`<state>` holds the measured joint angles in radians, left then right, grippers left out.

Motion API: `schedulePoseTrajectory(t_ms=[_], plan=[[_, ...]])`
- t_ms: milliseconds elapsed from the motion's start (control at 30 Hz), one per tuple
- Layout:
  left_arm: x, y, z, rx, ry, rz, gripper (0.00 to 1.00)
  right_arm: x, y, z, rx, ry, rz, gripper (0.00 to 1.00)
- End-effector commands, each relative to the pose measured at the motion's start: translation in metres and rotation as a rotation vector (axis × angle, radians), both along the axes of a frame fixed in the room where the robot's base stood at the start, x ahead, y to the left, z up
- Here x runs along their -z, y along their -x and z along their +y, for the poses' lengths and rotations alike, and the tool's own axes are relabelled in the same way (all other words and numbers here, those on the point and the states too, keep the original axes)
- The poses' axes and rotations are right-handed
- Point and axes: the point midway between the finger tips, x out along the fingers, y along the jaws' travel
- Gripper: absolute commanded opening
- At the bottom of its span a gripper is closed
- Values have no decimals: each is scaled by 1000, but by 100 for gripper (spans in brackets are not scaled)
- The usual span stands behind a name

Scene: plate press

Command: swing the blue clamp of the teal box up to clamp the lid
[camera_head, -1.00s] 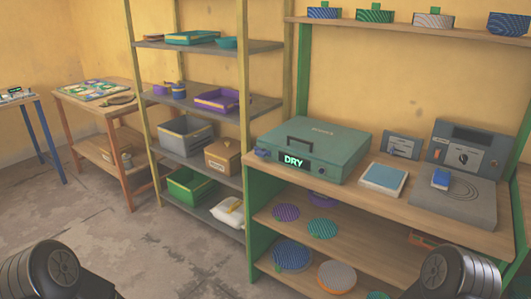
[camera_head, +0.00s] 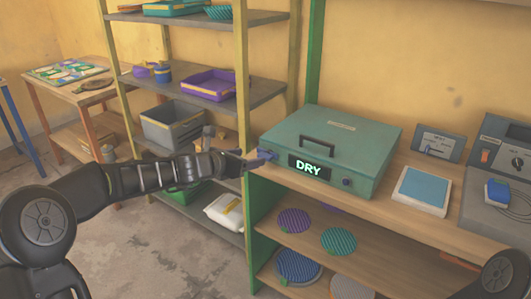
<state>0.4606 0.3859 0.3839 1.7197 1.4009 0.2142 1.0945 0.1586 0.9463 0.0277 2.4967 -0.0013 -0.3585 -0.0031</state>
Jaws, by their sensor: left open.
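The teal box (camera_head: 345,140) sits on the wooden bench with its lid down and a dark handle on top. Its front panel reads DRY. The blue clamp (camera_head: 266,155) is at the box's left front corner. My left gripper (camera_head: 248,163) is open, right beside the clamp at its left; I cannot tell whether it touches the clamp. The left arm reaches in from the left, across the front of the shelf rack. Of my right arm only a dark link shows at the lower right corner; its gripper is out of view.
A pad with a pale blue top (camera_head: 422,190) lies right of the box. A grey device with a blue block (camera_head: 497,192) stands at the far right. The shelf rack (camera_head: 243,70) is close behind my left arm. Patterned discs lie on the shelf below the bench.

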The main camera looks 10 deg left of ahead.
Motion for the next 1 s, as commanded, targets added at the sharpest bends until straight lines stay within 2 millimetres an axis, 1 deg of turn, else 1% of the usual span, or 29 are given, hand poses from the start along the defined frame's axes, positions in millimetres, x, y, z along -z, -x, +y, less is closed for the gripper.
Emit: schedulePoseTrajectory(t_ms=[267, 433, 567, 800, 900, 1000], plan=[[2, 0, 0, 0, 0, 3, 65, 0, -1, 0, 1, 0, -2, 98], [5, -7, -3, 1, -1, 4, 65, -1, -1, 0, 1, 0, -2, 98], [11, -20, -9, 1, -1, 5, 65, -3, -1, 0, 1, 0, -2, 98], [24, -52, -22, 1, -1, 4, 65, -12, -1, 0, 2, 0, -1, 98], [28, -61, -25, 1, -1, 5, 65, -14, -1, 0, 2, 0, -1, 98], [31, -66, -27, 2, -3, 3, 65, -15, -1, 0, 2, 0, -1, 98]])
